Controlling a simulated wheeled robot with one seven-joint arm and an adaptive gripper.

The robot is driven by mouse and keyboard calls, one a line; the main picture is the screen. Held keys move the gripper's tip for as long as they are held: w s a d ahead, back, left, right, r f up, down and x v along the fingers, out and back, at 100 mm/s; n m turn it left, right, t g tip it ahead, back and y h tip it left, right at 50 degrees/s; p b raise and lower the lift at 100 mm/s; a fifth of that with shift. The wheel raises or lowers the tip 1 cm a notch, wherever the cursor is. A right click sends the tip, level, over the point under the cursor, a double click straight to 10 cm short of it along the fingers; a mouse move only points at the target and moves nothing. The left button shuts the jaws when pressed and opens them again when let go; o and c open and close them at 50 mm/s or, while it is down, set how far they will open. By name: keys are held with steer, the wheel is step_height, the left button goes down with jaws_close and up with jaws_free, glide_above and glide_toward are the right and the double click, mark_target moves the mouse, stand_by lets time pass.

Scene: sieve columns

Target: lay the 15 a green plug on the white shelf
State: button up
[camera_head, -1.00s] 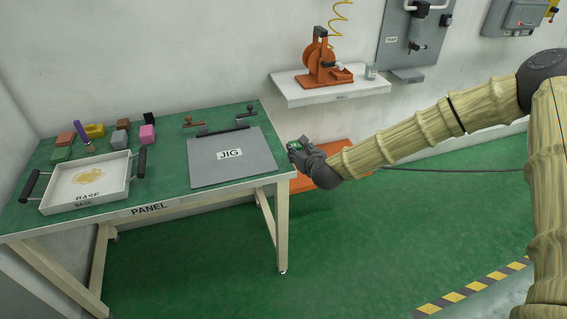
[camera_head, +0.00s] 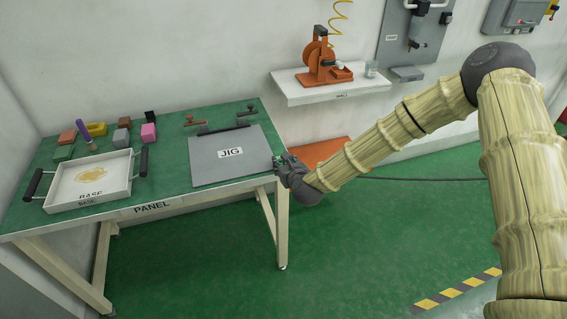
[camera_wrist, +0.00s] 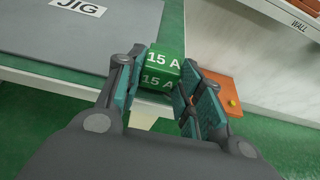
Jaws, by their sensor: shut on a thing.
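The green plug marked "15 A" (camera_wrist: 162,72) is between the two fingers of my gripper (camera_wrist: 160,95) in the wrist view. The fingers are shut on its sides. In the head view my gripper (camera_head: 281,165) is at the right edge of the green-topped table, beside the grey jig board; the plug is small there. The white shelf (camera_head: 300,91) is on the back wall, right of the table and beyond my gripper. An orange reel device (camera_head: 322,62) and a small glass jar (camera_head: 371,69) stand on it. The shelf also shows at the upper right of the wrist view (camera_wrist: 270,45).
The grey jig board (camera_head: 215,170) lies on the table's right part. A white tray (camera_head: 62,205) and several coloured blocks are at its left. An orange surface (camera_head: 318,152) sits low below the shelf. The shelf's front left strip is bare.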

steer(key=shift+f, duration=0.1)
steer(key=shift+f+b, duration=0.25)
steer(key=shift+b, duration=0.1)
steer(key=o, duration=1.2)
steer(key=shift+r, duration=0.1)
steer(key=shift+c, duration=0.2)
steer(key=shift+s+r+p, duration=0.1)
steer(key=shift+r+p, duration=0.25)
steer(key=shift+p, duration=0.05)
steer(key=b+v, duration=0.2)
steer(key=v, duration=0.9)
steer(key=shift+s+d, duration=0.15)
steer(key=shift+s, duration=0.25)
